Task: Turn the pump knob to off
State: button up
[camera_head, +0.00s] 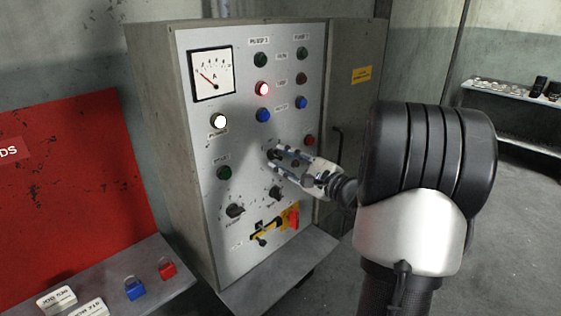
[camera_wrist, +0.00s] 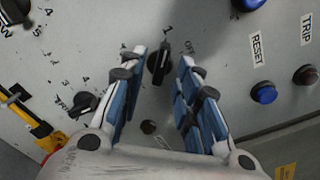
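A black rotary knob (camera_wrist: 159,63) on the grey panel sits between my fingertips in the wrist view. My gripper (camera_wrist: 165,62) is open, with one blue-padded finger on each side of the knob. I cannot tell whether either finger touches it. In the head view my gripper (camera_head: 272,160) is at the panel face and partly hides this knob.
Other black knobs (camera_head: 235,211) (camera_head: 275,193) sit lower on the panel (camera_head: 215,155), above a yellow-and-red switch handle (camera_head: 266,233). Lamps, buttons and an ammeter (camera_head: 211,74) are higher up. A ledge with padlocks (camera_head: 135,289) is at lower left.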

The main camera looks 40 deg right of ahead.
jog(key=shift+w, duration=1)
grip_shut()
